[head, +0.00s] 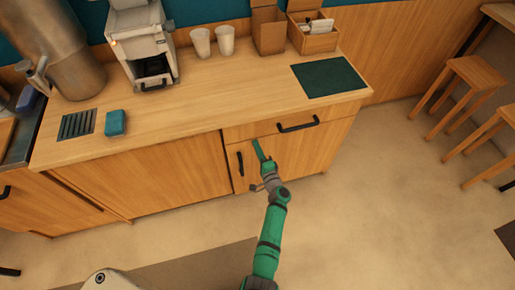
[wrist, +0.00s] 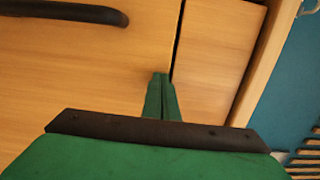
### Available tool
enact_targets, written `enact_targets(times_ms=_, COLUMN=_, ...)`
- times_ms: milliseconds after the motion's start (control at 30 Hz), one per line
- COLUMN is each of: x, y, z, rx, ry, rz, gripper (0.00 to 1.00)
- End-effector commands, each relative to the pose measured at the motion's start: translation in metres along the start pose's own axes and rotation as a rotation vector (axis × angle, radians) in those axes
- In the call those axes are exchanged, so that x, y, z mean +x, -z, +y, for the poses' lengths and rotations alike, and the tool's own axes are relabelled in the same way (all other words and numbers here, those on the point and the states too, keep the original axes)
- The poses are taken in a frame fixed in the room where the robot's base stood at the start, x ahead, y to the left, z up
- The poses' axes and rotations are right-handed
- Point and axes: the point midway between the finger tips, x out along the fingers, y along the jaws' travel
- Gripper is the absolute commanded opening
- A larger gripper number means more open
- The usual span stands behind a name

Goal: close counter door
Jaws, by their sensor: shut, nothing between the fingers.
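The counter door (head: 311,152) is a light wood panel under the drawer, at the right part of the counter front. Its black upright handle (head: 240,163) is near its left edge; a black handle (wrist: 70,12) also crosses the top left of the wrist view. My gripper (head: 257,148) is shut and empty, in front of the upper left part of the door, right of its handle. In the wrist view the shut fingertips (wrist: 160,80) are close to the wood, beside a dark seam. The door looks close to flush; I cannot tell whether a small gap is left.
The drawer (head: 265,129) with a black handle (head: 298,123) is above the door. The countertop (head: 210,105) holds a coffee machine (head: 140,45), cups (head: 201,42), a blue-green box (head: 115,123) and a dark mat (head: 329,77). Stools (head: 475,75) stand at right. The floor in front is clear.

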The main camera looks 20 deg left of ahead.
Motion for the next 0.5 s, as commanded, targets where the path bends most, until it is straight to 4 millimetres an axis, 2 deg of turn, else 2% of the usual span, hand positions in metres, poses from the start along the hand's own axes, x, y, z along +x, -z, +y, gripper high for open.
enact_targets(times_ms=33, x=-0.004, y=-0.009, z=0.003, rx=-0.008, ry=-0.009, rz=-0.015, gripper=0.0)
enact_targets(times_ms=200, x=-0.039, y=-0.002, z=0.0, rx=0.0, ry=-0.001, rz=-0.009, gripper=0.0)
enact_targets(times_ms=500, x=-0.102, y=-0.004, z=0.0, rx=0.002, ry=0.001, rz=-0.004, gripper=0.0)
